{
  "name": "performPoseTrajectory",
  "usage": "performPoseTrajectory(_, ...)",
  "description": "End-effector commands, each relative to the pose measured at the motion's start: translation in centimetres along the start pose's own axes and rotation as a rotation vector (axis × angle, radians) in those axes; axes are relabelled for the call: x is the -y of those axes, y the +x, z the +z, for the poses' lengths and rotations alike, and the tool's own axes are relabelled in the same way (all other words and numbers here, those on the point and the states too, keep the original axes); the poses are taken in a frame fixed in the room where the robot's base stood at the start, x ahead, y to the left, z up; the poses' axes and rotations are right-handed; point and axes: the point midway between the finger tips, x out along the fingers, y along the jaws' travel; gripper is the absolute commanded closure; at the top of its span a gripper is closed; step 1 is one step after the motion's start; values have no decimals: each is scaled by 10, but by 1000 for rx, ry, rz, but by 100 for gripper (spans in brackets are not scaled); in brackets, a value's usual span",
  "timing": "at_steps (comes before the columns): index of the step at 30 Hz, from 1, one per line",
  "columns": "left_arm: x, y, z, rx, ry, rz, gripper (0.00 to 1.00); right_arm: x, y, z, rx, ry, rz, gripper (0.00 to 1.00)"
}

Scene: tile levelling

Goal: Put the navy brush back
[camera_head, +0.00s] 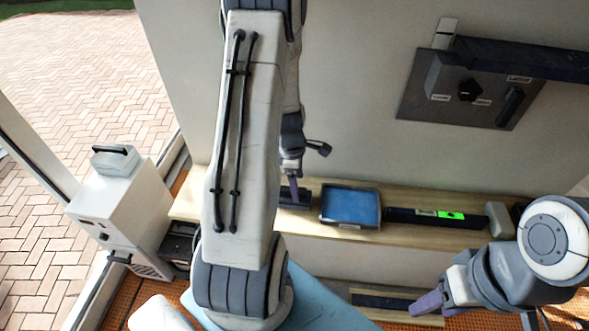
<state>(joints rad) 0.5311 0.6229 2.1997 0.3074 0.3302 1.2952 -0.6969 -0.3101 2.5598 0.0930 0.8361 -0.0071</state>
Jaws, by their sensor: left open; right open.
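My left gripper (294,190) reaches down to the wooden shelf, partly hidden behind my own arm. It is open, with its purple-grey fingers at a small dark navy object (303,200) on the shelf, left of the blue tray. This may be the navy brush, but most of it is hidden and I cannot tell whether the fingers touch it. My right gripper (428,304) is open, low at the right, in front of the shelf, with nothing seen between its fingers.
The wooden shelf (400,239) also holds a blue tray (351,205), a long black bar with a green display (425,215) and a pale block (498,219). A grey panel (470,90) hangs on the wall. A white cabinet (118,215) stands left. A dark strip (380,301) lies below.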

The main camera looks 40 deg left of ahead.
Motion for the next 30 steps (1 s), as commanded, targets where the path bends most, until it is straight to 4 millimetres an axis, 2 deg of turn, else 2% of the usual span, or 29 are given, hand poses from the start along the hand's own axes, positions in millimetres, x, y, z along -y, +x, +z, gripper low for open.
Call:
performPoseTrajectory(3, -1, -23, -1, 0, 0, 6, 8, 0, 6, 0, 0, 1, 0, 50)
performPoseTrajectory(9, 0, -48, -1, 0, -2, 2, 8, -1, 10, 1, 0, 2, 0, 50)
performPoseTrajectory(17, 1, -57, 0, -1, 2, -1, 8, -1, 10, 1, 0, 2, 0, 50)
performPoseTrajectory(19, 2, -60, 7, -1, 42, -1, 8, -1, 10, 1, 0, 2, 0, 50)
performPoseTrajectory(22, 13, -70, 38, 0, 224, -2, 8, -1, 10, 1, 0, 2, 0, 50)
performPoseTrajectory(25, 41, -87, 88, 3, 560, -8, 8, -1, 10, 1, 0, 2, 0, 50)
performPoseTrajectory(27, 71, -101, 123, 6, 855, -14, 8, -1, 10, 1, 0, 2, 0, 50)
performPoseTrajectory(30, 123, -119, 163, 13, 1287, -21, 8, -1, 10, 1, 0, 2, 0, 50)
